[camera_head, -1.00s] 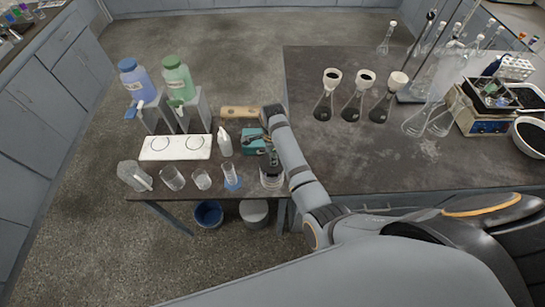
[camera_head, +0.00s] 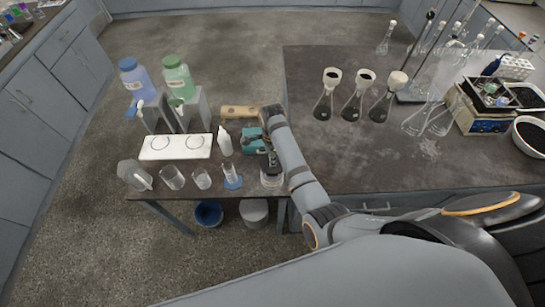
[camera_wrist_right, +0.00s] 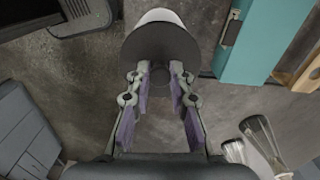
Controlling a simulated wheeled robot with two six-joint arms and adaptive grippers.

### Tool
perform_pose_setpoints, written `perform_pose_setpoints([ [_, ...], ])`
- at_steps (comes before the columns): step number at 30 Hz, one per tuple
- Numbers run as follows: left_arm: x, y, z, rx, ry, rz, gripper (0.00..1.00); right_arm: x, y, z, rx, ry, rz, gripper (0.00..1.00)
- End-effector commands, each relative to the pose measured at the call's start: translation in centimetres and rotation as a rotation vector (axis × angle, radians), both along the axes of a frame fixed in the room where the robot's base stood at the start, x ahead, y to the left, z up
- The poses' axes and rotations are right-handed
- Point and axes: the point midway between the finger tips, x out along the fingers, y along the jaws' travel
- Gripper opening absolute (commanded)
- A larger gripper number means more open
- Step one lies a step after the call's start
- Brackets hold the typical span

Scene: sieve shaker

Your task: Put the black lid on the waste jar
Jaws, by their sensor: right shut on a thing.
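The waste jar (camera_head: 271,181) is a clear glass vessel near the front right corner of the low bench in the head view. My right gripper (camera_head: 271,162) is directly above it, pointing down. In the wrist view, my right gripper (camera_wrist_right: 160,78) is shut on the black lid (camera_wrist_right: 162,48), a dark round disc held beyond the fingertips. A pale rounded shape, likely the jar (camera_wrist_right: 160,15), shows past the lid's far edge. The lid covers most of the jar from this side. I cannot tell whether lid and rim touch. My left gripper is not in view.
A teal box (camera_head: 253,141) and a white bottle (camera_head: 225,141) stand close left of my right gripper. Several beakers line the bench front. The higher dark table (camera_head: 330,150) with flasks lies just right of my arm. Two buckets stand on the floor below.

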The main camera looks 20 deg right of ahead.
Motion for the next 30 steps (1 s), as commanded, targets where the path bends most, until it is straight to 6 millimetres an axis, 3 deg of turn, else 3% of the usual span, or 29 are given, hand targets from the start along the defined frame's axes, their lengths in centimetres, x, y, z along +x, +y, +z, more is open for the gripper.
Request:
perform_pose_setpoints([
  [30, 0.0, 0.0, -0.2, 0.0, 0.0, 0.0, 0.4, 0.0, 0.0, -1.1, 0.0, 0.0, 0.0, 0.0],
])
